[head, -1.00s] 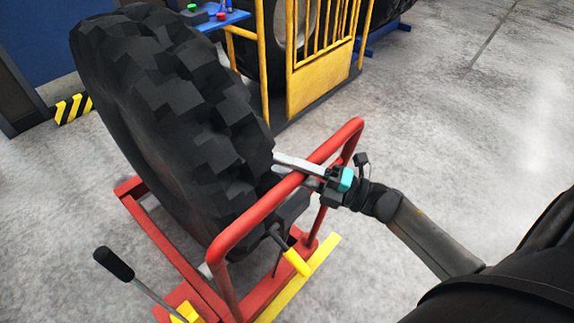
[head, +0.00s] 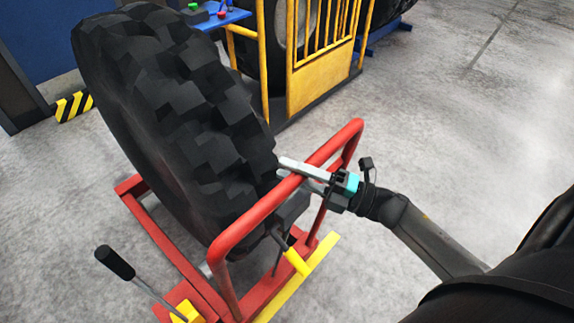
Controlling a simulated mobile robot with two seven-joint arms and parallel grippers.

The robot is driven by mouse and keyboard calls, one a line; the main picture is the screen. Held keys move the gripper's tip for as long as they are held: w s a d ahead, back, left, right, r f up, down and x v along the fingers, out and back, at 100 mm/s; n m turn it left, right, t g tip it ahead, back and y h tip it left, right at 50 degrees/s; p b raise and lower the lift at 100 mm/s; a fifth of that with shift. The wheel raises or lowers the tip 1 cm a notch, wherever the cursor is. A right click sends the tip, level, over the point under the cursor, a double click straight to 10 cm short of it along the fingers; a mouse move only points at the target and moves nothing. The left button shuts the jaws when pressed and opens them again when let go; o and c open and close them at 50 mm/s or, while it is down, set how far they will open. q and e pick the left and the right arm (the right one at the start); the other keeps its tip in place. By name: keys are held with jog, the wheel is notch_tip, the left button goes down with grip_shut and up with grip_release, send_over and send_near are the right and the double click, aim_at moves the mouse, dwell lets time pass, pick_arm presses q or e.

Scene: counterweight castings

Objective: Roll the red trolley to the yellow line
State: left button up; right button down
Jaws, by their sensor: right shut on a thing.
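The red trolley (head: 230,240) stands on the grey floor and carries a large black tyre (head: 175,120), upright and leaning slightly. My right gripper (head: 300,174) is shut on the trolley's red handle bar, near its far end. Its fingers reach past the bar toward the tyre. My left gripper is not in view.
A black-handled lever (head: 115,263) rises at the trolley's near left. A yellow railing gate (head: 320,75) and a blue shelf with buttons (head: 222,18) stand behind the tyre. A yellow-black striped block (head: 72,106) is at left. Floor on the right is clear.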

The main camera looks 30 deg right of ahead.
jog(key=shift+s+d+r, duration=0.2)
jog(key=shift+s+d, duration=0.05)
jog(key=shift+s, duration=0.45)
jog(key=c, duration=0.9)
grip_release()
jog(key=o, duration=0.4)
jog(key=shift+w, duration=0.15)
jog(key=shift+w+a+f, duration=0.1)
jog(key=b+v, duration=0.1)
jog(key=v, duration=1.4)
jog(key=shift+f, duration=0.1)
